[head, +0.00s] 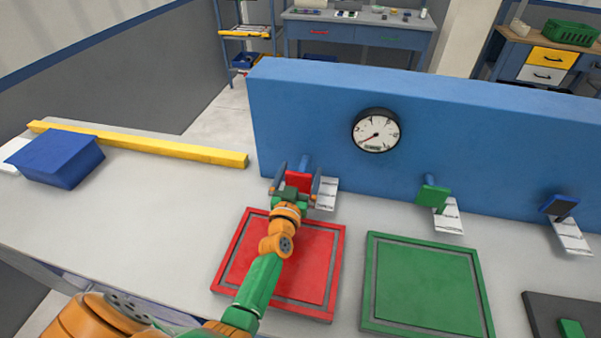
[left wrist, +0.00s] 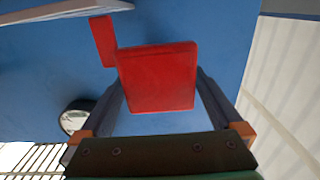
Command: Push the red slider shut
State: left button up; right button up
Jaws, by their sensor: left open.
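The red slider (head: 299,180) sticks out from the blue upright panel (head: 315,110) above the red square pad. My left gripper (head: 297,176) is at the slider with its fingers spread, one on each side of the red block. In the left wrist view the red block (left wrist: 157,78) shows between the two open fingers, with a small red piece at its upper left. Gaps show beside the block, so the fingers do not appear closed on it. My right gripper is not in view.
A green slider (head: 433,195) and a dark blue slider (head: 558,207) stand further right on the panel. A gauge (head: 376,131) is above. A red pad (head: 325,270) and green pad (head: 423,285) lie on the table. A yellow bar (head: 150,146) and blue block (head: 58,160) lie left.

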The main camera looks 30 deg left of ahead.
aim_at(306, 153)
pick_arm(q)
jog(key=shift+r, duration=0.2)
grip_shut()
jog(key=shift+w+a+f+b, duration=0.1)
jog(key=shift+w+f+b, duration=0.1)
jog(key=shift+w+b, duration=0.1)
jog(key=b+x, duration=0.1)
jog(key=x, duration=0.2)
jog(key=shift+w+b, duration=0.3)
jog(key=shift+r, duration=0.15)
grip_release()
jog(key=shift+s, duration=0.35)
jog(key=shift+p+v, duration=0.65)
jog(key=shift+v, duration=2.55)
